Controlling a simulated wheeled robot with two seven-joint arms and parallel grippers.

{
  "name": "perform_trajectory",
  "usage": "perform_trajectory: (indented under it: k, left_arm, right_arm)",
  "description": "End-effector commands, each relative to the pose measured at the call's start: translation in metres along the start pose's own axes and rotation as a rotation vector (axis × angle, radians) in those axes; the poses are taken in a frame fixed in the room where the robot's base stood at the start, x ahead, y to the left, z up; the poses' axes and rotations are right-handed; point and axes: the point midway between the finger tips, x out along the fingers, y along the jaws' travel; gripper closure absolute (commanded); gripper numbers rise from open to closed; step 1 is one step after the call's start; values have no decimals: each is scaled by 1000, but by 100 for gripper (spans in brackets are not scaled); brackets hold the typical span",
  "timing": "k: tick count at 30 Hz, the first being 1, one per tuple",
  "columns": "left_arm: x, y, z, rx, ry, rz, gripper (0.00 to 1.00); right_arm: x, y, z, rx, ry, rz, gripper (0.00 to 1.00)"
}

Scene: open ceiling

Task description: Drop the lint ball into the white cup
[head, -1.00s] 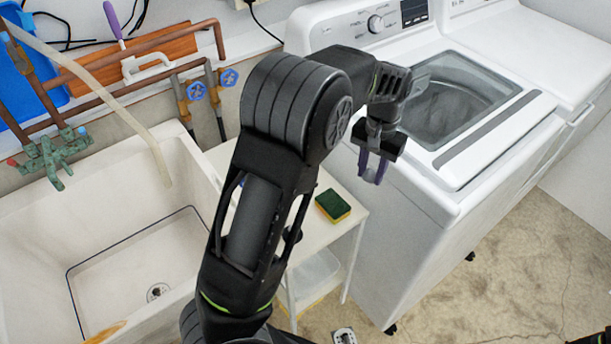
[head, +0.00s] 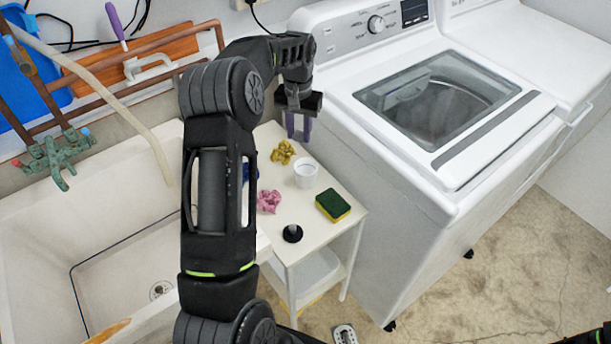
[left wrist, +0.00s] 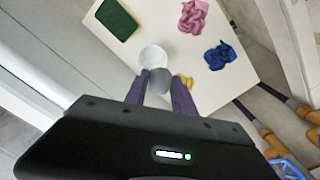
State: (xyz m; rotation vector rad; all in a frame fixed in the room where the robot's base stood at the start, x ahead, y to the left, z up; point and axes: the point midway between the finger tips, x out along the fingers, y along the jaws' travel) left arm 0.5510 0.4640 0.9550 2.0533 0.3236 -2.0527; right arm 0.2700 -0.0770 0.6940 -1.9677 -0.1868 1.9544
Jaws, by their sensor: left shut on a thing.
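The white cup (head: 306,176) stands upright on the small white table (head: 318,245); it also shows in the left wrist view (left wrist: 152,56). My left gripper (head: 298,132) has purple fingers pointing down and is above the table's back part, behind the cup in the head view. In the left wrist view the left gripper (left wrist: 160,82) is shut on the grey lint ball (left wrist: 160,80), which overlaps the cup's near edge in the picture. The height of the ball above the cup is hard to tell. My right gripper is not in view.
On the table are a yellow cloth (head: 283,152), a pink cloth (head: 269,201), a green and yellow sponge (head: 332,205) and a black round item (head: 292,233). A blue cloth (left wrist: 219,55) shows in the wrist view. The washer (head: 420,190) stands right, the sink (head: 110,225) left.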

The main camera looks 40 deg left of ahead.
Motion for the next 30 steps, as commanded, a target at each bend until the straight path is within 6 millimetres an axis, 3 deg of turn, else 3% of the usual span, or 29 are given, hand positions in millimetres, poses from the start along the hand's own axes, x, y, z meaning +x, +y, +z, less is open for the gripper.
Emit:
perform_trajectory:
  k: [8, 21, 30]
  left_arm:
    - [12, 0, 0, 0, -1, 0, 100]
    - [57, 0, 0, 0, -1, 0, 100]
    - [60, 0, 0, 0, -1, 0, 100]
  right_arm:
    - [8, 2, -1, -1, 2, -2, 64]
    - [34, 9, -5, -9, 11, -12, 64]
    - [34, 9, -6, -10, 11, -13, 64]
